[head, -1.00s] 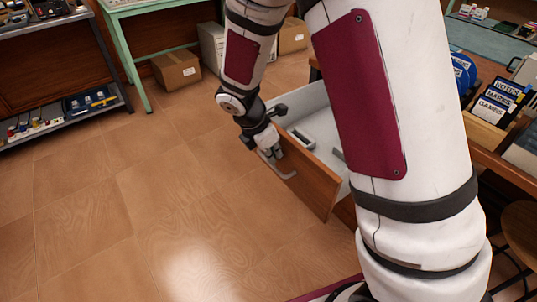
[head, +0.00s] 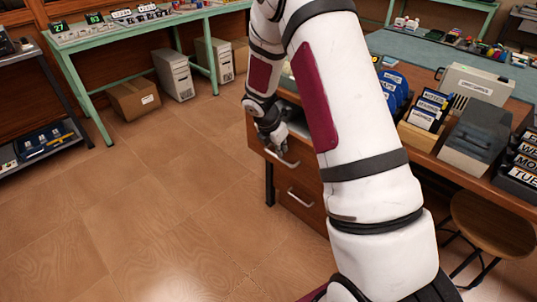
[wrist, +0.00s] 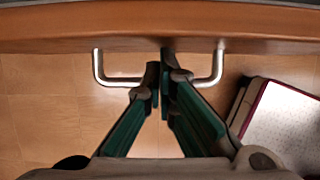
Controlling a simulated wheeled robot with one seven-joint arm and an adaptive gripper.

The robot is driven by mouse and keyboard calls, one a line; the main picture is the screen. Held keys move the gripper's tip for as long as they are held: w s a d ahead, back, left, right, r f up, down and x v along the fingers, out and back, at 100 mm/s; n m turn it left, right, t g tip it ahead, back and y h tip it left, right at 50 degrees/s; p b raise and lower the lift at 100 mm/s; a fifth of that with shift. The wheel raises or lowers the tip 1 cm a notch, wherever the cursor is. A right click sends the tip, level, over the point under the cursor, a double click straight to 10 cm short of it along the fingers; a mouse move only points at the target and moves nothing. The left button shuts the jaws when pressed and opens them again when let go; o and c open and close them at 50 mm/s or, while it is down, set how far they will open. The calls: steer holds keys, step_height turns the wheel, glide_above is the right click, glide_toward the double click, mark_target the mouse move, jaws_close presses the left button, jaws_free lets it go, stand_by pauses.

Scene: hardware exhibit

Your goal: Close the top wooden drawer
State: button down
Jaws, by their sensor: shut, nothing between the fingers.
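The top wooden drawer (head: 262,144) is partly open under the desk; a strip of its grey interior shows behind its front in the head view. Its silver handle (head: 283,161) is on the front. In the wrist view, the drawer front (wrist: 60,32) spans the top, with the U-shaped handle (wrist: 210,75) below its edge. My gripper (wrist: 162,72) is shut and empty, its green-sided fingers over the middle of the handle bar. Whether the fingertips touch the drawer front is unclear. In the head view, my gripper (head: 277,146) is at the drawer front, and my arm hides the drawer's right part.
A closed lower drawer (head: 300,197) with its own handle is below. The desk top (head: 455,152) carries file boxes and a grey case. A round stool (head: 492,225) stands at right. A cardboard box (head: 134,98) lies under the green bench. The floor at left is clear.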

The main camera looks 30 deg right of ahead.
steer(key=w+d+p, duration=0.1)
steer(key=w+d, duration=0.1)
steer(key=d, duration=0.5)
steer(key=w+d+p, duration=0.1)
steer(key=w+d, duration=0.2)
steer(key=d, duration=0.5)
steer(key=shift+d, duration=0.2)
steer(key=shift+a, duration=0.1)
